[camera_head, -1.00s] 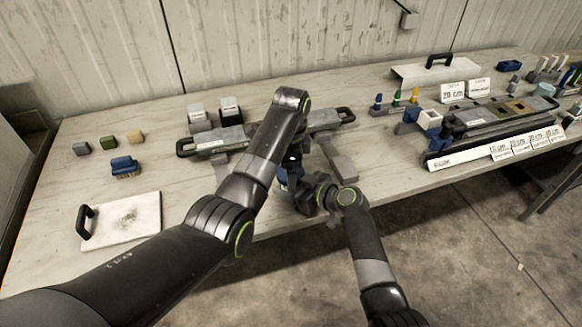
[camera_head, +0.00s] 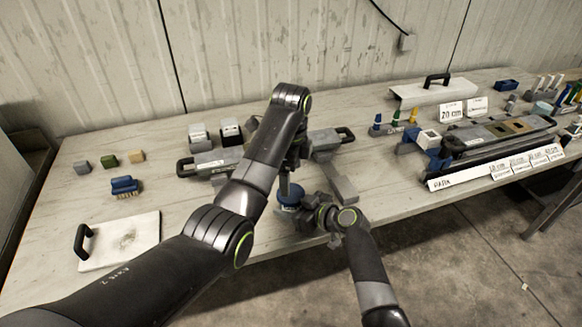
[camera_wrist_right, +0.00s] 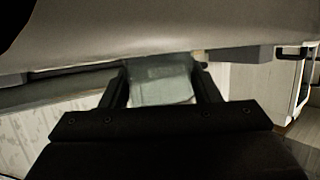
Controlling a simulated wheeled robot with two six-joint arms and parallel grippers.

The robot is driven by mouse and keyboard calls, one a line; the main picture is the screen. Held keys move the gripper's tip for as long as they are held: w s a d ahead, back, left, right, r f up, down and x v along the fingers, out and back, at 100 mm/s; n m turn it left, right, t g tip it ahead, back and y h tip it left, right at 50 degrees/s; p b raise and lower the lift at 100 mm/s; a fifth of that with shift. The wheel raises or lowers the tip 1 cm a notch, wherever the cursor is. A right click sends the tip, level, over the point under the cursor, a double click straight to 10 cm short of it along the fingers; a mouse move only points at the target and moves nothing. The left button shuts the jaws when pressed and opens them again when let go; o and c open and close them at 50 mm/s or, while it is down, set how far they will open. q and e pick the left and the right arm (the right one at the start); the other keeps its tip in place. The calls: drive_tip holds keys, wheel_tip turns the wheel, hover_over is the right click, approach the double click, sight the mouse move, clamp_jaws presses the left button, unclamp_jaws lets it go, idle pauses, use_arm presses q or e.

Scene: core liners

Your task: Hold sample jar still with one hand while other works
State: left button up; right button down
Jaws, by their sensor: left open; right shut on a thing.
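The sample jar (camera_head: 289,208) has a blue lid (camera_head: 291,193) and stands near the front edge of the table, partly hidden by my arms. My right gripper (camera_head: 308,208) is shut on the jar from the right side. In the right wrist view the pale, translucent jar (camera_wrist_right: 160,82) sits between both fingers. My left gripper (camera_head: 286,180) is open and points down just above the lid. Its forearm covers part of it, and I cannot tell whether its fingers touch the lid.
Behind the arms lies a long grey tray with black handles (camera_head: 346,134). A white board (camera_head: 145,225) and a blue brush (camera_head: 124,186) lie at left. A labelled rack (camera_head: 470,172) stands at right. The table front between board and jar is mostly clear.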

sight(291, 193)
use_arm(q)
wheel_tip(291, 193, up, 2)
drive_tip(key=m, duration=0.6)
drive_tip(key=shift+r, duration=0.1)
drive_tip(key=shift+m, duration=0.4)
drive_tip(key=shift+f, duration=4)
drive_tip(key=c, duration=1)
drive_tip(key=n, duration=1)
drive_tip(key=shift+r, duration=0.1)
